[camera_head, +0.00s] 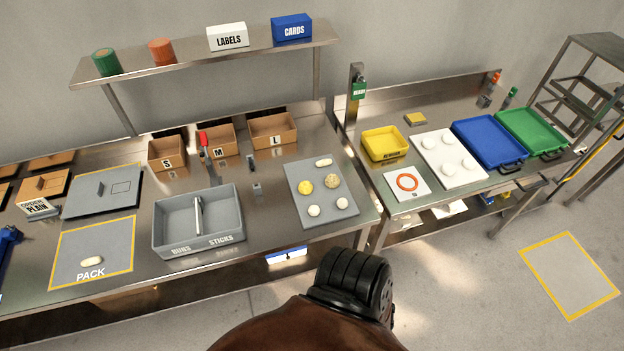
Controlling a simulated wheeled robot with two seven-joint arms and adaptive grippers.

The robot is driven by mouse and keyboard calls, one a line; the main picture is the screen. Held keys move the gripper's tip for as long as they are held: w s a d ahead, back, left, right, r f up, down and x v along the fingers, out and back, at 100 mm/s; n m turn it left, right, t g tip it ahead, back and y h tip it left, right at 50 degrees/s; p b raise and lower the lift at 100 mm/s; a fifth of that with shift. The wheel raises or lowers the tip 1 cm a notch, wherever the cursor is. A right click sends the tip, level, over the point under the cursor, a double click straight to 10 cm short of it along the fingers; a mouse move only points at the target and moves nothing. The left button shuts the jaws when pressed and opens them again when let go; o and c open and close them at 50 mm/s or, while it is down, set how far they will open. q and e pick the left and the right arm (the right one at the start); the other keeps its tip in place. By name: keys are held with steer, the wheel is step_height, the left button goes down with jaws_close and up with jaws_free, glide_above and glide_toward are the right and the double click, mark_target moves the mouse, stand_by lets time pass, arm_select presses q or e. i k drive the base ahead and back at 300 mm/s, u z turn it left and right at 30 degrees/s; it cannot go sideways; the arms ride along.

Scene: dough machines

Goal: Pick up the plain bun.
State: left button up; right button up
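A grey board (302,169) on the table holds several dough pieces. They are a pale elongated piece (324,162), a yellow round piece (305,182), a pale speckled round piece (332,181) and two small pale round buns, one at the front left (314,210) and one at the front right (342,203). I cannot tell for certain which one is the plain bun. A pale elongated piece (91,261) lies on the grey PACK mat (112,244) at left. Neither of my grippers can be made out.
A grey divided bin (170,245) marked BUNS and STICKS stands left of the board. Behind it are S, M and L boxes (272,131). The right table carries a yellow bin (383,144), white board (433,171), blue tray (487,140) and green tray (530,130).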

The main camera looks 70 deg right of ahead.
mark_target(306, 187)
steer(key=z, duration=0.8)
steer(key=i, duration=0.9)
steer(key=z, duration=1.05)
